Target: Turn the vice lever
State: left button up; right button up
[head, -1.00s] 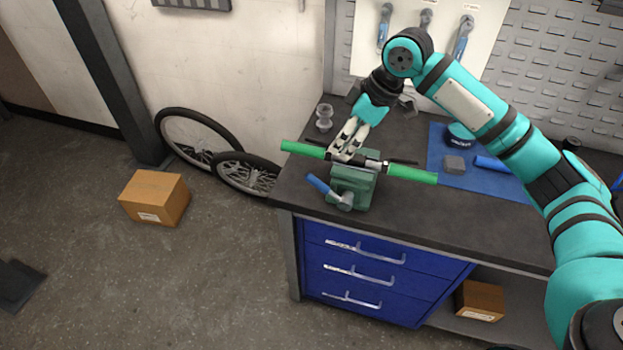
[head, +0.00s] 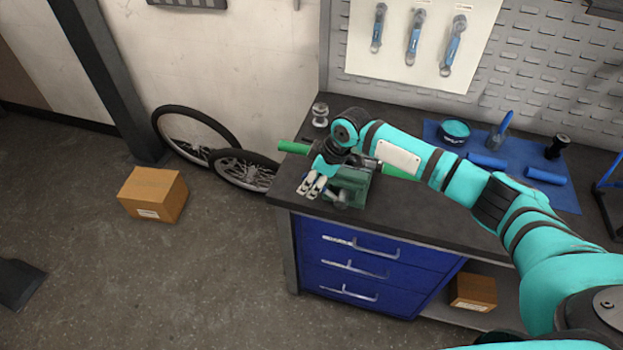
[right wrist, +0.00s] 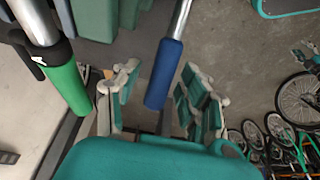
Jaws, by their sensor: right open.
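The green vice (head: 352,188) stands at the left front of the dark workbench, partly hidden behind my right arm. A bar with green grips (head: 293,147) lies across it; one grip (right wrist: 68,88) shows at the left of the right wrist view. The vice lever (right wrist: 165,75) has a blue handle on a metal rod. In the right wrist view the blue handle lies between my open fingers, with a visible gap on both sides. My right gripper (head: 311,187) is at the vice's front left, pointing down, and covers the handle in the head view. My left gripper is out of view.
The workbench (head: 440,217) has blue drawers (head: 372,265) below. A blue mat (head: 565,195) with tools lies behind my arm. A clear spool-like object (head: 320,115) stands at the back left. Wheels (head: 243,170) and a cardboard box (head: 153,194) are on the floor at the left.

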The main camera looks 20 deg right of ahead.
jog(key=shift+a+f, duration=0.1)
jog(key=shift+f, duration=0.1)
grip_shut()
jog(key=shift+w, duration=0.1)
